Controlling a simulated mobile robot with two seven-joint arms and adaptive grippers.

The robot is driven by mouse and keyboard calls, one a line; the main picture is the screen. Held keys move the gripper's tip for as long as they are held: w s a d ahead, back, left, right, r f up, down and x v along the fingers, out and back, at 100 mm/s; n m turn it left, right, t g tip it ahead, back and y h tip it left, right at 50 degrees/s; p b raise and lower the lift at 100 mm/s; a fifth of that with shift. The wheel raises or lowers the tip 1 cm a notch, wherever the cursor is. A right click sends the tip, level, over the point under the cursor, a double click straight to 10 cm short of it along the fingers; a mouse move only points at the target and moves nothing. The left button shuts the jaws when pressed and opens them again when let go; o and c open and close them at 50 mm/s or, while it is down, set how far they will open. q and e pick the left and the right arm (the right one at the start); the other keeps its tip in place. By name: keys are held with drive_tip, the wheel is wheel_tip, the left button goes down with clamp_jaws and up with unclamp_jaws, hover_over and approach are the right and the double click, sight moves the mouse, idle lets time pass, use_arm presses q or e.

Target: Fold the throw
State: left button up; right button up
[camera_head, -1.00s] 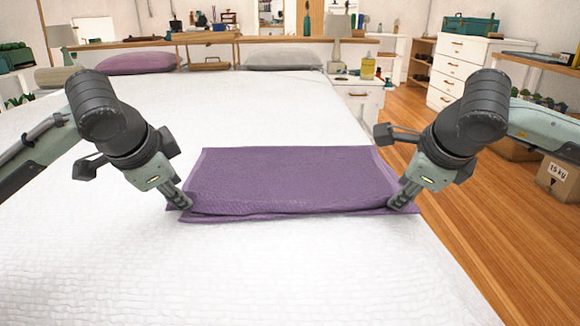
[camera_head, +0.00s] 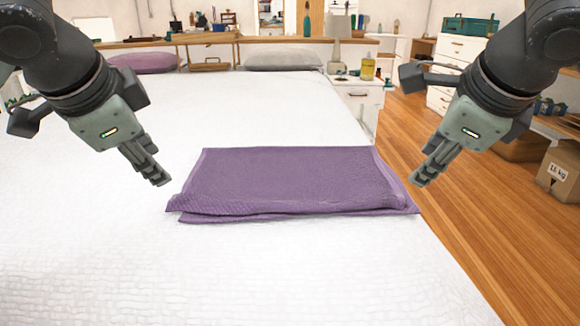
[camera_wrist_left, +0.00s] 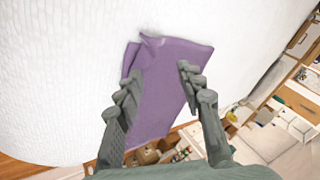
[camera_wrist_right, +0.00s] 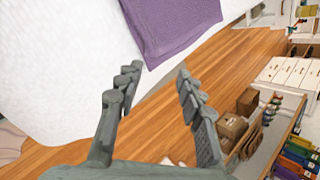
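The purple throw (camera_head: 290,178) lies folded in layers as a flat, wide shape on the white bed. Its near edge shows a lower layer sticking out a little, and its near left corner is slightly raised and uneven. My left gripper (camera_head: 158,180) is above and left of the throw's near left corner, apart from it. In the left wrist view its fingers (camera_wrist_left: 157,78) are spread with nothing between them but the throw (camera_wrist_left: 165,85) beyond. My right gripper (camera_head: 420,180) is just right of the throw, and its fingers (camera_wrist_right: 156,75) are spread and empty in the right wrist view.
The white bed (camera_head: 250,270) has free room in front of the throw and to its left. The wooden floor (camera_head: 465,235) begins close to the throw's right side. Pillows (camera_head: 283,58) lie at the far end. A white nightstand (camera_head: 360,100) with a yellow bottle (camera_head: 368,68) stands beyond.

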use_arm(q)
drive_tip(key=shift+s+r, duration=0.1)
use_arm(e)
drive_tip(key=shift+s+r, duration=0.1)
